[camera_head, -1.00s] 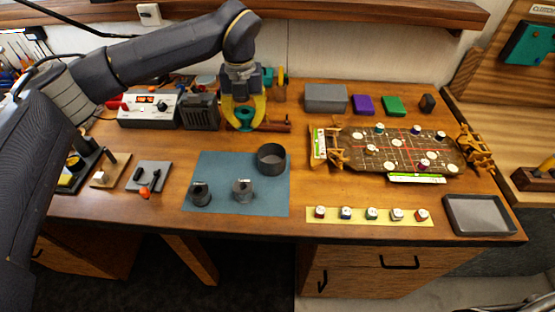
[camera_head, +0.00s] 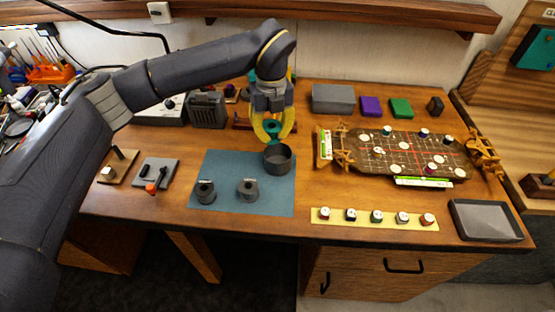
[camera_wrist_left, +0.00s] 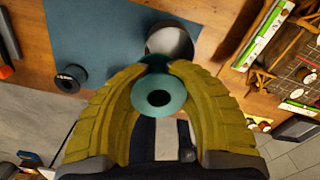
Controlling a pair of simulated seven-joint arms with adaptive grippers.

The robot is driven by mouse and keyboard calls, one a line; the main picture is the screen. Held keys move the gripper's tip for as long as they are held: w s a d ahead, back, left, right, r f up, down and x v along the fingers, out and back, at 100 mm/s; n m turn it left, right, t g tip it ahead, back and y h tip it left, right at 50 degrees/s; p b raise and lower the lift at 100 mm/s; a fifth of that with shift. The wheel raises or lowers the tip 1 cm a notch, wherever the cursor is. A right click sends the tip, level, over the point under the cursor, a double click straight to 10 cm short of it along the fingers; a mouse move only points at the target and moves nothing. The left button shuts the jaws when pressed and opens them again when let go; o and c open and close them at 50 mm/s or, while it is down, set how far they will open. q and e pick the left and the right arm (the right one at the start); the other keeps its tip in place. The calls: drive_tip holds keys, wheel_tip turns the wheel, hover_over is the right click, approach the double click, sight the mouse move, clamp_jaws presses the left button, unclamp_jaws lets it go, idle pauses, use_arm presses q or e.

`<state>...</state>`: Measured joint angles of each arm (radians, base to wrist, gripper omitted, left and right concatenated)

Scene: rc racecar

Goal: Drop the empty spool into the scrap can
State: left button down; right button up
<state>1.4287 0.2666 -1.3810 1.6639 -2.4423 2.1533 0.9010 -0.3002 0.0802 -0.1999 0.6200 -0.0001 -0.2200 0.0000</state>
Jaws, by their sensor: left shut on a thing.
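My left gripper (camera_head: 273,138) has yellow fingers, shut on a teal spool (camera_head: 272,127). The spool also shows between the fingers in the left wrist view (camera_wrist_left: 160,97), with a dark hole in its middle. The scrap can (camera_head: 278,161) is a dark grey, open-topped round can on the blue mat. In the head view the gripper and spool are at the can's far rim, slightly left of its middle. In the left wrist view the can (camera_wrist_left: 170,38) shows just beyond the fingertips, partly hidden by the spool. Their height above the can is hard to tell. My right gripper is not in view.
The blue mat (camera_head: 226,170) also bears two dark spool-like parts, a left one (camera_head: 205,192) and a right one (camera_head: 248,190). A brown track board (camera_head: 400,155) lies to the right. A yellow strip (camera_head: 338,219) with several small pieces and a grey tray (camera_head: 486,220) lie near the front.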

use_arm(q)
drive_tip(key=shift+f, duration=1.1)
drive_tip(key=c, duration=1.1)
unclamp_jaws()
wheel_tip(320, 180, up, 12)
